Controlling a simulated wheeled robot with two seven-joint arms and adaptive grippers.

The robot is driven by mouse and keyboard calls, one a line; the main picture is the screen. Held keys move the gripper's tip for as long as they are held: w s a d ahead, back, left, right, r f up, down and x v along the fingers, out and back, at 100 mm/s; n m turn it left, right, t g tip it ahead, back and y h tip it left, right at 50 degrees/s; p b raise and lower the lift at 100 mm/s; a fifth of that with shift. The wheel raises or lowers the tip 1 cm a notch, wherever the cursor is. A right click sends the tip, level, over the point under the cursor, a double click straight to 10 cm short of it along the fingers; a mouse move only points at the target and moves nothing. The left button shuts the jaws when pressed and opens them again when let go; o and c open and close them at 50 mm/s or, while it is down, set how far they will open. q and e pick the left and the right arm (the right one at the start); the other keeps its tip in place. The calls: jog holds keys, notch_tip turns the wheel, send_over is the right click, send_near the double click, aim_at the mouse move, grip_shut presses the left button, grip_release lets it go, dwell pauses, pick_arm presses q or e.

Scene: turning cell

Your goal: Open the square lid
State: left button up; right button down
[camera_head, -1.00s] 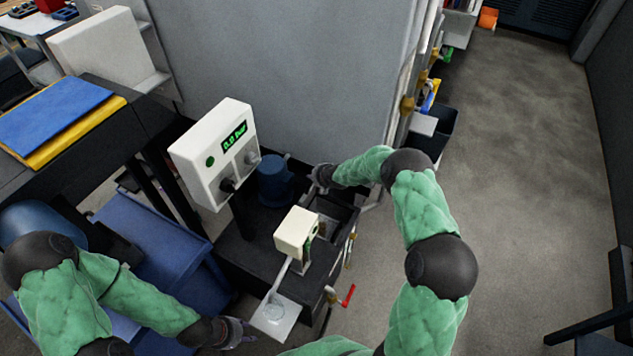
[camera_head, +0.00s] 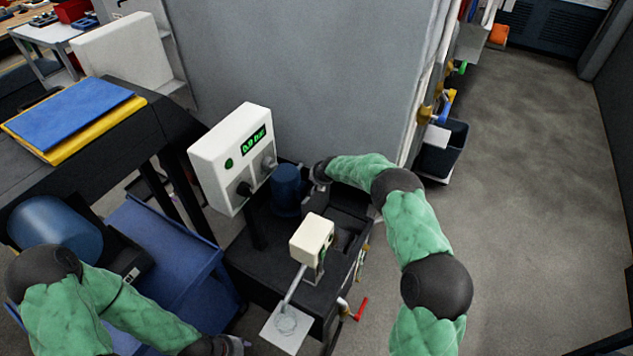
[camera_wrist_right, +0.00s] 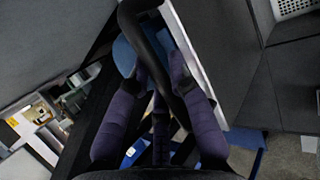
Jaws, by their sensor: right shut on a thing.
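The dark square lid (camera_head: 350,200) is on the black unit, beside the blue cylinder. My right forearm partly covers it, and I cannot tell its exact angle. A dark opening (camera_head: 343,238) shows in front of it. My right gripper (camera_head: 321,172) is at the lid's far left edge. In the right wrist view, its purple fingers (camera_wrist_right: 160,95) are closed around a black curved bar (camera_wrist_right: 158,50), apparently the lid's handle. My left gripper (camera_head: 228,345) is low at the bottom edge, clear of the lid; its fingers are cut off.
A white control box (camera_head: 232,160) with a green display stands left of the blue cylinder (camera_head: 286,190). A cream box (camera_head: 311,238) with an arm over a white plate (camera_head: 286,326) stands in front. A red-handled valve (camera_head: 360,310) sticks out at the right. Floor (camera_head: 530,200) is free on the right.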

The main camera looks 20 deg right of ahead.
jog(key=shift+w+a+f, duration=0.2)
jog(key=shift+a, duration=0.15)
dwell(0.4)
jog(key=c, duration=1.4)
grip_release()
jog(key=shift+w, duration=0.1)
jog(key=shift+r, duration=0.1)
jog(key=v, duration=1.2)
jog(key=shift+w, duration=0.1)
